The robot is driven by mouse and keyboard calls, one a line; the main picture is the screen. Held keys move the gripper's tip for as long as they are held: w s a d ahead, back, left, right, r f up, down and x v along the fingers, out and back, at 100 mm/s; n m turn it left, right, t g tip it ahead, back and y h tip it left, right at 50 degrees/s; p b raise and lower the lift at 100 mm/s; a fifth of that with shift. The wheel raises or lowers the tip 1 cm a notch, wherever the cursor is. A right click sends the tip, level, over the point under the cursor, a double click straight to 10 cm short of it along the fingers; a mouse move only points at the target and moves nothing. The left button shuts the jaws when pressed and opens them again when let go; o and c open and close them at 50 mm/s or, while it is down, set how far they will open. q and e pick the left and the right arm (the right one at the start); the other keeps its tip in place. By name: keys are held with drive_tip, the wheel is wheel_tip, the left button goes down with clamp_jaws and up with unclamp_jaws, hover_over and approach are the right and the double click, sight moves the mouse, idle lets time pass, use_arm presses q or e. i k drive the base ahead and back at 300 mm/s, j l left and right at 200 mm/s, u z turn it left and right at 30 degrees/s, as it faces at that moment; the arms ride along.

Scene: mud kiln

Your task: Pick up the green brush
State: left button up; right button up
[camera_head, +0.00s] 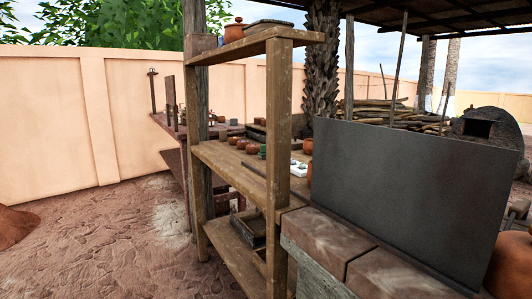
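I cannot make out a green brush for certain. Small green items (262,152) sit on the middle board of the wooden shelf (228,162), but they are too small to tell what they are. A white tray (299,170) with small dark or greenish pieces lies just right of them, partly hidden by the shelf post. Neither of my grippers is in view.
Small clay pots (250,148) stand on the middle board, and a lidded pot (234,31) on the top board. A large dark panel (400,190) stands at the right on a brick ledge (325,236). The muddy ground (110,245) at the left is mostly clear.

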sight(262, 155)
drive_tip(key=i+j+z, duration=0.1)
drive_tip(key=i+j, duration=0.15)
drive_tip(key=i+j+z, duration=0.1)
drive_tip(key=i+j, duration=0.15)
drive_tip(key=j, duration=0.15)
drive_tip(key=i+j+z, duration=0.15)
drive_tip(key=j, duration=0.2)
drive_tip(key=i+j+z, duration=0.1)
drive_tip(key=i+j, duration=0.2)
drive_tip(key=i+j+z, duration=0.1)
drive_tip(key=j, duration=0.35)
drive_tip(key=i+j+z, duration=0.1)
drive_tip(key=i+j, duration=0.15)
drive_tip(key=j, duration=0.15)
